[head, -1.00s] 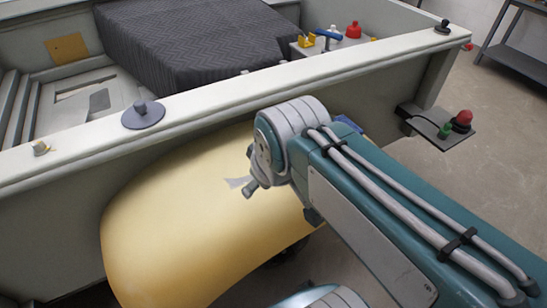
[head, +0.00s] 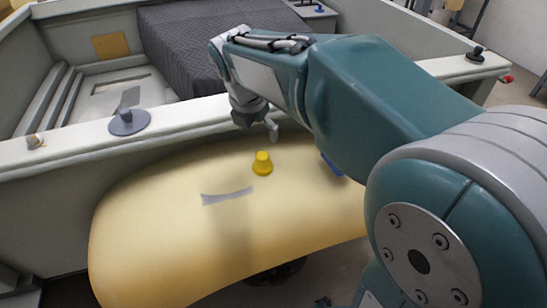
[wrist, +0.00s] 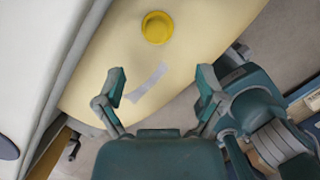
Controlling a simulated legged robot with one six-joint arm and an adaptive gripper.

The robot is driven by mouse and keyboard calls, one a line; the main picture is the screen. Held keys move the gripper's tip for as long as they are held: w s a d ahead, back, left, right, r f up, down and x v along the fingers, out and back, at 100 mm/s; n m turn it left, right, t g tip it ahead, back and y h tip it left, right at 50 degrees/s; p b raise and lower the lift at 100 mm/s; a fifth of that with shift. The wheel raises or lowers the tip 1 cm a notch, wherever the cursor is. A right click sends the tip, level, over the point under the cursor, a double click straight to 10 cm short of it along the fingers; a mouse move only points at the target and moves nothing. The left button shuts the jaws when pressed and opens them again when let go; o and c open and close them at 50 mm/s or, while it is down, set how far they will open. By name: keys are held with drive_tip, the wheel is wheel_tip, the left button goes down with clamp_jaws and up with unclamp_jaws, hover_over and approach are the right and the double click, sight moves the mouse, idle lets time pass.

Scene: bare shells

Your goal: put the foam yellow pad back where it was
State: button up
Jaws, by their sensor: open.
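A small yellow piece with a flared round base and a narrower top, which I take for the foam yellow pad (head: 262,163), stands on the large cream-yellow curved shell (head: 150,235). In the wrist view the yellow pad (wrist: 157,27) looks round and lies beyond my fingertips. My gripper (head: 258,124) is open and empty, above the shell's far side near the pad and apart from it. In the wrist view its two fingers (wrist: 160,85) stand wide apart, with a grey strip (wrist: 148,82) on the shell showing between them.
The pale rim (head: 75,137) of a large open shell runs behind, carrying a grey knobbed disc (head: 128,121) and a dark knob (head: 475,55). A dark quilted block (head: 180,40) and an orange-yellow square (head: 110,46) are inside. A blue item (head: 332,166) is partly hidden by my arm.

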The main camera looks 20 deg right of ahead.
sight(261, 155)
drive_tip(key=f, duration=0.1)
drive_tip(key=a+f, duration=0.1)
drive_tip(key=f, duration=0.1)
drive_tip(key=w+f, duration=0.1)
drive_tip(key=f, duration=0.1)
drive_tip(key=shift+a, duration=0.15)
drive_tip(key=d+f, duration=0.2)
drive_tip(key=f, duration=0.1)
drive_tip(key=w+d+f, duration=0.1)
drive_tip(key=f, duration=0.1)
drive_tip(key=shift+d, duration=0.1)
drive_tip(key=shift+f, duration=0.15)
drive_tip(key=shift+a, duration=0.7)
drive_tip(key=shift+c, duration=0.9)
drive_tip(key=c, duration=0.6)
drive_tip(key=shift+d, duration=0.25)
drive_tip(key=shift+c, duration=1.3)
drive_tip(key=shift+d, duration=0.25)
drive_tip(key=shift+c, duration=0.4)
drive_tip(key=shift+a+r, duration=0.25)
drive_tip(key=shift+r, duration=0.05)
wheel_tip(261, 155, up, 2)
drive_tip(key=shift+r, duration=0.2)
drive_tip(key=s+a+r, duration=0.4)
drive_tip(key=s+r, duration=0.6)
drive_tip(key=s, duration=0.3)
drive_tip(key=shift+s, duration=0.2)
